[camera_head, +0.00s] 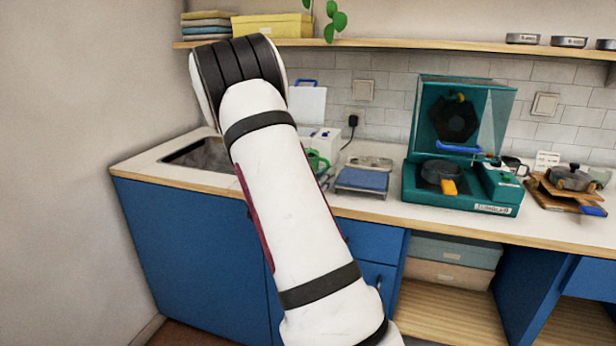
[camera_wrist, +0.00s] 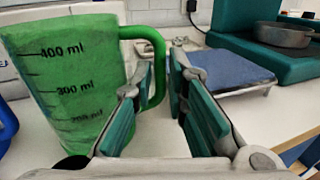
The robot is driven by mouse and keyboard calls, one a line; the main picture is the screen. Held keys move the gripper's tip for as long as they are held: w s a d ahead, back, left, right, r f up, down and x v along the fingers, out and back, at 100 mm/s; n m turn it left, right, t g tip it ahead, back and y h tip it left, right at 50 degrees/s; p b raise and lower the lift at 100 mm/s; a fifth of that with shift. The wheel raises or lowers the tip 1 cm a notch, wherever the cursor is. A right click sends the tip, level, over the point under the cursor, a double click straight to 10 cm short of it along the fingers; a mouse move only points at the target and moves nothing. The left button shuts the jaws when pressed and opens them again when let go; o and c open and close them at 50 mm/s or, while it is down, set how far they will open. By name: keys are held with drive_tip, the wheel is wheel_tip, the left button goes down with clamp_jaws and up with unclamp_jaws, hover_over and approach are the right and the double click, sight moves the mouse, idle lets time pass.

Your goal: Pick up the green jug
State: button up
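The green jug (camera_wrist: 75,85), with black millilitre marks, stands upright on the counter at the left of the wrist view. Its handle (camera_wrist: 158,50) points right, toward my gripper. My gripper (camera_wrist: 162,74) is open, its fingers on either side of the handle's outer bar. The left finger is in front of the handle's opening; I cannot tell whether it touches. In the head view only a small green part of the jug (camera_head: 318,160) shows beside my arm, which hides the rest and my gripper.
A blue-topped scale (camera_wrist: 228,72) sits just right of the fingers. A teal machine (camera_head: 462,185) with a clear lid stands farther right. A sink (camera_head: 200,153) lies at the left, and a shelf (camera_head: 400,43) runs above. A blue thing (camera_wrist: 5,125) is left of the jug.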

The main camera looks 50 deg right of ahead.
drive_tip(key=shift+w+d, duration=0.15)
drive_tip(key=shift+d, duration=0.65)
drive_tip(key=shift+c, duration=0.3)
clamp_jaws()
drive_tip(key=shift+r, duration=0.2)
